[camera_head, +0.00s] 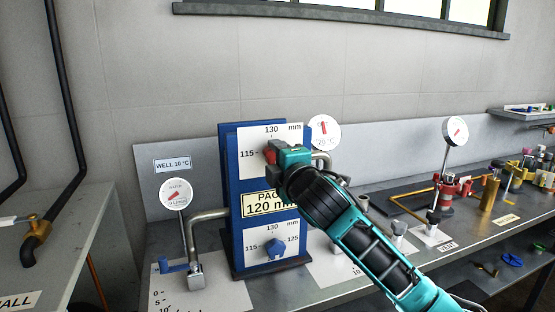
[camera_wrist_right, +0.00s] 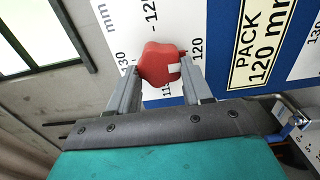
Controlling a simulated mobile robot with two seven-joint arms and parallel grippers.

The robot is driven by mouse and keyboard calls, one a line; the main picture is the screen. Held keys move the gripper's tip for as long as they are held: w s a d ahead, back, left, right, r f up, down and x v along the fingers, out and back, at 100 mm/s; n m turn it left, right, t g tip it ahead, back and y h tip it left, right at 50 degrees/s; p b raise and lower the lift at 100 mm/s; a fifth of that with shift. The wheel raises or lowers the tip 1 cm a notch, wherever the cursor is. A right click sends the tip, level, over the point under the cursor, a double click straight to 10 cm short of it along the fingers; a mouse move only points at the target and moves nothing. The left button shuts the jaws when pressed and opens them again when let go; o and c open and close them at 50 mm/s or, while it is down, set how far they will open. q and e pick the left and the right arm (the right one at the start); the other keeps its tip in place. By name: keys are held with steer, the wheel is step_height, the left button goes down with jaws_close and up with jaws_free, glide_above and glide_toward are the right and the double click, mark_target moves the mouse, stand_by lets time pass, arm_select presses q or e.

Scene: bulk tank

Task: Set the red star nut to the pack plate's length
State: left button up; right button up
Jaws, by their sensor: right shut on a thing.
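The red star nut (camera_wrist_right: 155,60) sits on a white dial face with 115, 120, 125 and 130 mm marks; in the head view only a sliver of it (camera_head: 268,156) shows beside my gripper. My left gripper is not in view.
A blue star nut (camera_head: 275,248) sits on a similar lower dial. Gauges stand at left (camera_head: 174,195) and right (camera_head: 455,130), with bent pipes (camera_head: 200,220) close by the blue stand (camera_head: 234,190). Several brass and coloured fittings crowd the bench's right end.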

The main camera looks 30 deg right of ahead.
stand_by(0.3)
steer(key=o, duration=1)
steer(key=shift+o, duration=0.2)
